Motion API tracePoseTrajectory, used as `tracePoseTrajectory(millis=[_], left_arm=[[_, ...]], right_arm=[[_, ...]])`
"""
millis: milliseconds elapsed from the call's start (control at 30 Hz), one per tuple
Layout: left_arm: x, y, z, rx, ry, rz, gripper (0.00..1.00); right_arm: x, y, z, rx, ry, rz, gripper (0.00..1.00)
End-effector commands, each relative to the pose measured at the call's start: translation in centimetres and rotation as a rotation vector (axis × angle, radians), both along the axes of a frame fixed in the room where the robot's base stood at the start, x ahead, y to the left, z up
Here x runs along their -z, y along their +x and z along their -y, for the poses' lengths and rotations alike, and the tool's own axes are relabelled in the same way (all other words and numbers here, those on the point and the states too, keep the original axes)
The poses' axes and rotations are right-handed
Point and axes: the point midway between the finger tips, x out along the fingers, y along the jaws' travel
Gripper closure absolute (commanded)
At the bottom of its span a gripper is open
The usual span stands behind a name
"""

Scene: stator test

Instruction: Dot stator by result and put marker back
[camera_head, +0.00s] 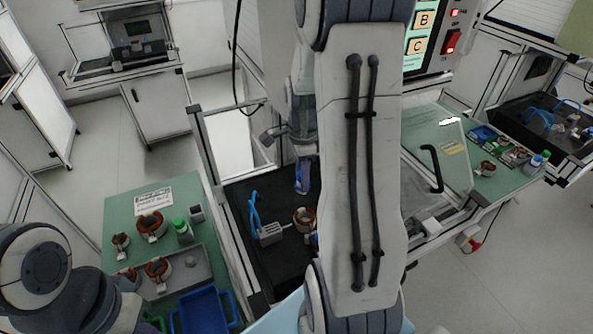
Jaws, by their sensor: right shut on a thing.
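My right arm crosses the middle of the camera_head view and hides much of the bench. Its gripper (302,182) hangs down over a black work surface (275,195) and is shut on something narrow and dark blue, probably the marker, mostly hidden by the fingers. A copper-wound stator (304,218) stands on the black surface just below the gripper, partly covered by my arm. A grey block with blue leads (268,234) sits left of it. I cannot tell whether the held thing touches the stator. My left arm enters at the lower left; its gripper is out of view.
The left green bench holds several stators (150,228), a green-capped bottle (182,231), a grey tray (203,268), a blue bin (206,315) and a printed card (152,202). At right are a clear cover with a black handle (434,168) and a panel marked B and C (420,35).

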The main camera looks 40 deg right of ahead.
Motion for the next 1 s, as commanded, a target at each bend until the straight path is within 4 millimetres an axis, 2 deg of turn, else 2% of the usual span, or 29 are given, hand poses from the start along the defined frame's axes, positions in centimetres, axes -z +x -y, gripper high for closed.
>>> tracePoseTrajectory(millis=[267, 700, 1000], left_arm=[[1.1, 0.0, 0.0, 0.0, 0.0, 0.0, 1.0], [4.3, 0.0, 0.0, 0.002, 0.0, 0.0, 1.0], [4.5, 0.0, 0.0, 0.002, 0.0, 0.0, 1.0]], right_arm=[[1.2, 0.1, -0.1, -0.003, 0.0, 0.0, 1.0], [4.6, 0.1, -0.3, -0.005, 0.0, 0.0, 1.0], [4.8, 0.1, -0.3, -0.005, 0.0, 0.0, 1.0]])
